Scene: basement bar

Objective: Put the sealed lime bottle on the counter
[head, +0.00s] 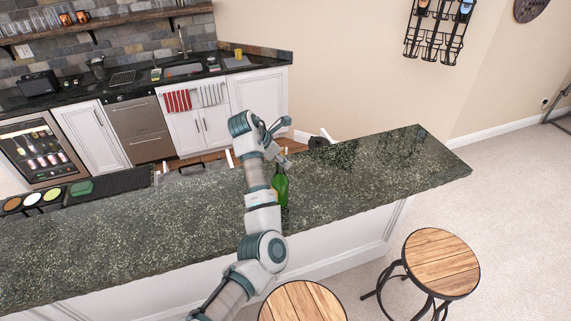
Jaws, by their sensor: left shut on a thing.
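A green bottle (281,188) is upright at the dark speckled stone counter (370,170), near the middle of the head view. My left arm reaches across the counter and partly hides the bottle's left side. My left gripper (281,152) is at the bottle's neck and is shut on it. I cannot tell whether the bottle's base touches the counter top or is slightly above it. The seal and label are too small to make out. My right gripper is not in view.
A black tray with several small bowls (48,197) lies at the counter's left. Two wooden stools (440,264) stand in front. Behind is a back counter with a sink (183,70) and a bottle fridge (41,148). The counter's right part is clear.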

